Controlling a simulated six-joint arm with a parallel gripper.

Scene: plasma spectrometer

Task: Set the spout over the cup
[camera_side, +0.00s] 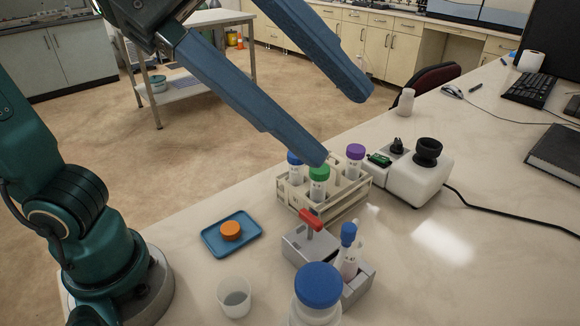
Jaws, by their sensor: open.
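A small whitish cup (235,297) stands at the front of the bench, open at the top. No part is clearly recognisable as a spout. To the right of the cup is a grey block fixture (300,255) with a red handle (308,222) on top. My gripper (341,125) is open and empty, with two long blue fingers spread wide. The nearer fingertip shows just above the tube rack and covers part of it; the gripper is well away from the cup.
A beige rack (338,202) holds tubes with blue, green and purple caps. A blue tray (247,246) carries an orange cap (231,230). A blue-capped bottle (318,290) stands in front. A white device (422,178) trails a black cable. The bench right of the fixture is clear.

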